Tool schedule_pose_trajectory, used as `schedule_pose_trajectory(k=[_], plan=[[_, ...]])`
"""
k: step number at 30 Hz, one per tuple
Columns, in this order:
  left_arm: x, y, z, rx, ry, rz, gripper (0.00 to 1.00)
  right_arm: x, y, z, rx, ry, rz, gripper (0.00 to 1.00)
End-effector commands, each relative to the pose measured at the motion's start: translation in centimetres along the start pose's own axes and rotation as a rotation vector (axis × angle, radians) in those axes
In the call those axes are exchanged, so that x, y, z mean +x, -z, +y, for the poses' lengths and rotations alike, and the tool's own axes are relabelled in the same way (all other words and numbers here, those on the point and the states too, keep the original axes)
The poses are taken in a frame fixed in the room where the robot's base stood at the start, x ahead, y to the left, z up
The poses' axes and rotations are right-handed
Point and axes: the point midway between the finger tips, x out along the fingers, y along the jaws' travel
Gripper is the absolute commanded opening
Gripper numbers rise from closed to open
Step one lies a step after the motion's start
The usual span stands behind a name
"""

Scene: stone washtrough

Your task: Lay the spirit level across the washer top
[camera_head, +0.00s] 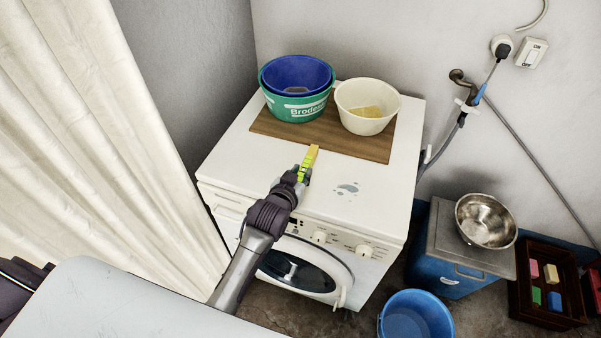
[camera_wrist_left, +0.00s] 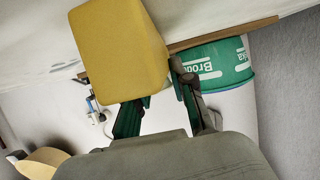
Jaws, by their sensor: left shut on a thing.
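The spirit level (camera_head: 312,156) is yellow and shows as a short bar in the head view, at the front middle of the washer top (camera_head: 233,150). In the left wrist view the level (camera_wrist_left: 120,50) is a large yellow block, seen near end-on. My left gripper (camera_head: 302,175) is shut on it, with its fingers (camera_wrist_left: 158,100) around the near part. The level points away from me, toward the wooden board. I cannot tell whether it touches the washer top. My right gripper is not in view.
A wooden board (camera_head: 330,136) at the back of the washer carries stacked blue (camera_head: 297,73) and green (camera_head: 298,106) tubs and a cream bowl (camera_head: 366,100) with a yellow piece inside. A small puddle (camera_head: 347,188) lies right of the level. A blue bucket (camera_head: 416,318) stands on the floor.

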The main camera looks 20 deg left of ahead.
Motion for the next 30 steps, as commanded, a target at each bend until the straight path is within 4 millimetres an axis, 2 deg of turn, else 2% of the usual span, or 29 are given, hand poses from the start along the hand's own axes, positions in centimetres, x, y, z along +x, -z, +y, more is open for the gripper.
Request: schedule_pose_trajectory(k=[10, 11, 15, 16, 25, 30], plan=[[0.3, -0.7, 0.0, 0.000, 0.000, 0.000, 0.00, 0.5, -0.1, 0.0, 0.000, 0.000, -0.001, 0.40], [0.3, -0.7, 0.0, 0.000, 0.000, 0.001, 0.27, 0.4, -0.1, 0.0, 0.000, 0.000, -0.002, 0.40], [0.3, -0.6, 0.0, 0.000, 0.000, 0.000, 0.51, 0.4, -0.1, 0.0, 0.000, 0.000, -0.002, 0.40], [0.3, -0.6, 0.0, 0.000, 0.000, 0.000, 0.53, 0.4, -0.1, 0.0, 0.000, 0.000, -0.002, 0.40], [0.2, -0.7, 0.0, 0.000, 0.000, -0.001, 0.53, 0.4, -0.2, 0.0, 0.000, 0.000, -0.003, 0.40], [-1.6, -0.8, 0.0, -0.001, 0.000, -0.002, 0.53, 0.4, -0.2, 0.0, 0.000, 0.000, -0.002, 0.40]])
